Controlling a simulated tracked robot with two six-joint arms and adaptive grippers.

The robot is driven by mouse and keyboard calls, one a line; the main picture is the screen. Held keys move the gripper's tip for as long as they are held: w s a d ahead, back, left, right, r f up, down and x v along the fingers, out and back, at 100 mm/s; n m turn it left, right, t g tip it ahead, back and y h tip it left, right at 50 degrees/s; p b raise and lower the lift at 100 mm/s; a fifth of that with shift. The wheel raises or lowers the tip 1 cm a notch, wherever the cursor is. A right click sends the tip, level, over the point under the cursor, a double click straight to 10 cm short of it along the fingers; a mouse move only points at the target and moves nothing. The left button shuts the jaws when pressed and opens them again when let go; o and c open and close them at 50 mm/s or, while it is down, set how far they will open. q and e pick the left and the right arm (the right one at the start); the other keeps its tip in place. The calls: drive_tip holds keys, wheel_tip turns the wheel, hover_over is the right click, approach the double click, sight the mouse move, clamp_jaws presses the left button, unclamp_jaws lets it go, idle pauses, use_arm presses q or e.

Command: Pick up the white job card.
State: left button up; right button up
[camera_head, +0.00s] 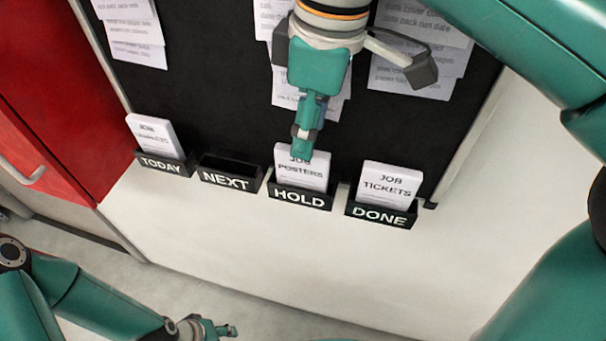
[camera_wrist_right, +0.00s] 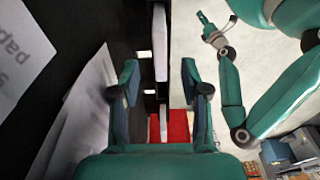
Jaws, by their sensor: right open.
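Three white cards stand in black labelled holders. A "JOB POSTERS" card (camera_head: 302,170) is in the HOLD holder (camera_head: 300,198), a "JOB TICKETS" card (camera_head: 388,183) in the DONE holder (camera_head: 380,212), and another card (camera_head: 155,138) in the TODAY holder (camera_head: 164,164). My right gripper (camera_head: 305,140) points down at the top of the "JOB POSTERS" card and hides part of it. In the right wrist view my right gripper (camera_wrist_right: 160,80) is open, with a white card (camera_wrist_right: 162,45) edge-on ahead between its fingers; contact is unclear. My left gripper (camera_head: 218,329) is low and far from the cards.
The second holder from the left (camera_head: 230,173) looks empty. Papers (camera_head: 135,38) hang on the black board (camera_head: 215,90) behind. A red cabinet (camera_head: 60,110) stands at left. The pale panel (camera_head: 250,235) below the holders is clear.

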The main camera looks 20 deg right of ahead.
sight(301, 169)
wheel_tip(301, 169, down, 2)
drive_tip(key=shift+s+a+f, duration=0.1)
drive_tip(key=shift+s+f, duration=0.05)
drive_tip(key=shift+f, duration=0.1)
drive_tip(key=shift+w+a+f+b, duration=0.1)
drive_tip(key=shift+w+a+f, duration=0.05)
drive_tip(key=shift+f, duration=0.8)
drive_tip(key=shift+w+a+f+b, duration=0.1)
drive_tip(key=shift+w+f+b, duration=0.05)
drive_tip(key=shift+f, duration=0.85)
drive_tip(key=shift+w+a+f+b, duration=0.1)
drive_tip(key=shift+w+a+f, duration=0.05)
drive_tip(key=shift+f, duration=0.8)
clamp_jaws()
